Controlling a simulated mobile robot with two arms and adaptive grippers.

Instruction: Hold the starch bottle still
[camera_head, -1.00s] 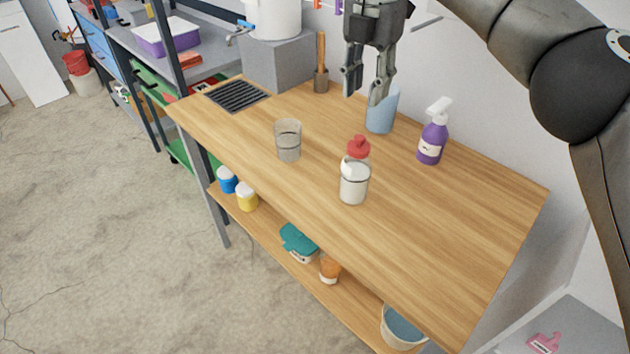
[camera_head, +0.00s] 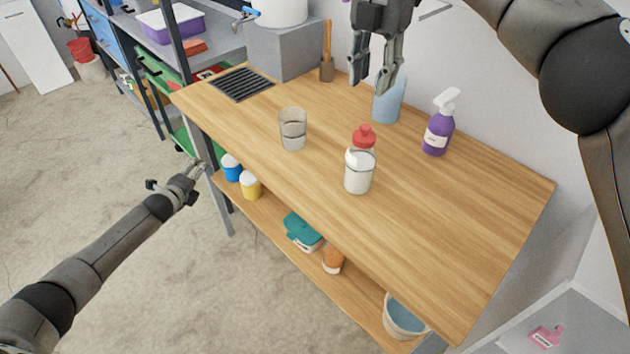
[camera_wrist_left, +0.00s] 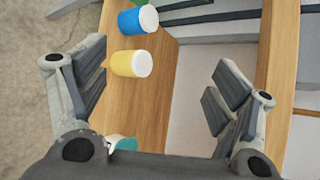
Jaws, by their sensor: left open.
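A bottle with a red cap (camera_head: 364,136), likely the starch bottle, stands upright on the wooden table (camera_head: 440,230). A clear glass with white contents (camera_head: 359,178) stands in front and hides its lower part; I cannot tell whether they touch. My left gripper (camera_head: 190,175) is open and empty, left of the table near the lower shelf, well away from the bottle. In the left wrist view its spread fingers (camera_wrist_left: 160,65) face the shelf. My right gripper (camera_head: 373,80) is open above the table's back, over a light-blue cup (camera_head: 387,105), apart from the bottle.
Another clear glass (camera_head: 293,132) stands left of the bottle. A purple spray bottle (camera_head: 438,132) is at the back right. The lower shelf holds a blue jar (camera_wrist_left: 138,20), a yellow jar (camera_wrist_left: 131,63) and a teal container (camera_head: 302,230). The table's front right is clear.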

